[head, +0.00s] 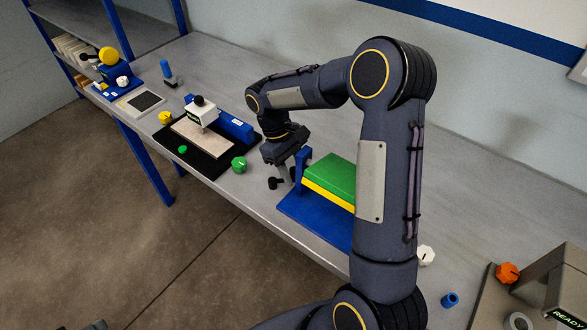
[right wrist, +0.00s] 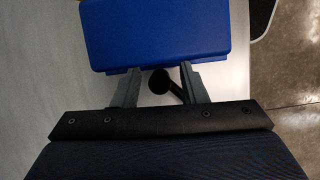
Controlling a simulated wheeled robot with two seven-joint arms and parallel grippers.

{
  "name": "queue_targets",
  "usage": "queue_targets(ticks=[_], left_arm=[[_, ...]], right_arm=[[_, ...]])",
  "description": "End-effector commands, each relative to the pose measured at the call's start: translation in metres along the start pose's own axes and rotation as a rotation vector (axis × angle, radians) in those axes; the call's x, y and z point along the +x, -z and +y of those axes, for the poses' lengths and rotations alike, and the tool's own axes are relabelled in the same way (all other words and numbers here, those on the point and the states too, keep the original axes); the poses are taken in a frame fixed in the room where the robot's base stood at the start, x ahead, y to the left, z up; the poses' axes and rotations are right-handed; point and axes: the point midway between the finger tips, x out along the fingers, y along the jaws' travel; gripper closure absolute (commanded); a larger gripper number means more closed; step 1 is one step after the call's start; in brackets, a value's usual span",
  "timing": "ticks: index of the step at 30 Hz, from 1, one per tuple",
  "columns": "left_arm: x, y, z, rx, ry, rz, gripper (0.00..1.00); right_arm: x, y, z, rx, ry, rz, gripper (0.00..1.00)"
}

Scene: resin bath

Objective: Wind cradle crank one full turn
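The cradle has a blue base (head: 318,222) and a blue upright (head: 302,167), with a green block (head: 330,176) over a yellow layer (head: 328,200). Its black crank (head: 274,183) is at the upright's left side, partly hidden by my right gripper (head: 284,174). In the right wrist view, the crank's round black knob (right wrist: 159,81) is between the open fingers of my right gripper (right wrist: 160,88), with gaps on both sides. The crank arm slants down to the right, near the right finger. A blue cradle face (right wrist: 155,35) lies just beyond the fingertips. My left gripper is not seen.
Left of the cradle are a green knob (head: 239,164) and a black mat (head: 209,168) with a pale board and a white-headed device (head: 201,113). To the right are a white knob (head: 426,256), a blue cylinder (head: 449,300) and an orange knob (head: 507,273). The bench behind the arm is clear.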

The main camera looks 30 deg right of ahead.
Motion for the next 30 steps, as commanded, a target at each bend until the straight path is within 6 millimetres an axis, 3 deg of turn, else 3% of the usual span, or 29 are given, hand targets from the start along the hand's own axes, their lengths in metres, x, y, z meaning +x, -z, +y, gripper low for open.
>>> queue_targets(ticks=[11,21,30], left_arm=[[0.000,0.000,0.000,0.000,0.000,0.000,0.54],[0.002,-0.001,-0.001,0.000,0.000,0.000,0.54],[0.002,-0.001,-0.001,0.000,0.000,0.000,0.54]], right_arm=[[-0.006,0.000,0.000,0.000,-0.002,0.001,0.59],[-0.061,0.001,0.000,0.000,-0.002,0.003,0.59],[-0.078,0.000,0.000,-0.001,-0.001,0.000,0.59]])
